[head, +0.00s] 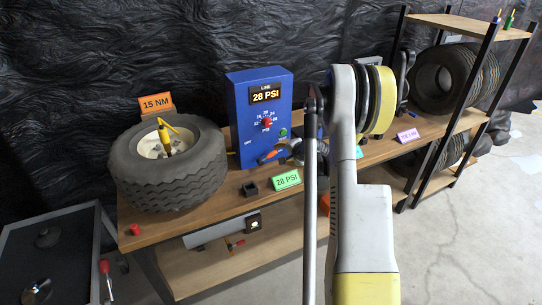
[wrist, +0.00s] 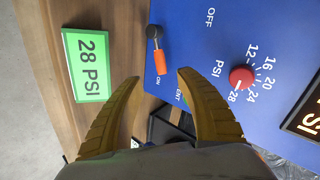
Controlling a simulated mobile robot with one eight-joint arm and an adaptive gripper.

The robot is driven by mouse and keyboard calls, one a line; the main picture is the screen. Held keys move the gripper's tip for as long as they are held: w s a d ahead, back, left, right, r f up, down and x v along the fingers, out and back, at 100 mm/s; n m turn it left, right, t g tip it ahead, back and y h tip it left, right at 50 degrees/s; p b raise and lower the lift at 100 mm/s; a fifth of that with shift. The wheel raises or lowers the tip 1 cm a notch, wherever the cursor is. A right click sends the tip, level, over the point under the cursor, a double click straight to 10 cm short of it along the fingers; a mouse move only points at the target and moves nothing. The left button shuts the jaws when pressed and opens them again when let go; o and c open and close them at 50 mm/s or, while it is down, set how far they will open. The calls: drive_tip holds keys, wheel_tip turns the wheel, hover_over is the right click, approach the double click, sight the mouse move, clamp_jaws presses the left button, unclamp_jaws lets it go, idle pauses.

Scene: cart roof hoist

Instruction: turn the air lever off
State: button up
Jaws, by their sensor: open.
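The air lever has an orange handle (head: 270,155) and sits low on the front of the blue air box (head: 240,120). In the wrist view the orange handle (wrist: 160,62) hangs from a dark pivot and points to the ON mark. The OFF mark is on the panel, off to one side. My gripper (wrist: 158,75) is open, its two yellow fingers spread with the handle's end between the tips in the picture. I cannot tell whether they touch it. In the head view my gripper is mostly hidden by my arm.
A red dial (wrist: 241,77) is beside the lever on the panel, and the display (head: 265,95) reads 28 PSI. A green 28 PSI card (head: 286,180) stands in front. A tire (head: 170,170) lies left on the bench (head: 180,228). A shelf (head: 470,25) with tires stands right.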

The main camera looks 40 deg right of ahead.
sight(273, 154)
drive_tip(key=b+x, duration=0.3)
drive_tip(key=x, duration=0.7)
drive_tip(key=shift+w+f+b, duration=0.1)
drive_tip(key=shift+w+b, duration=0.05)
drive_tip(key=shift+b, duration=0.15)
clamp_jaws()
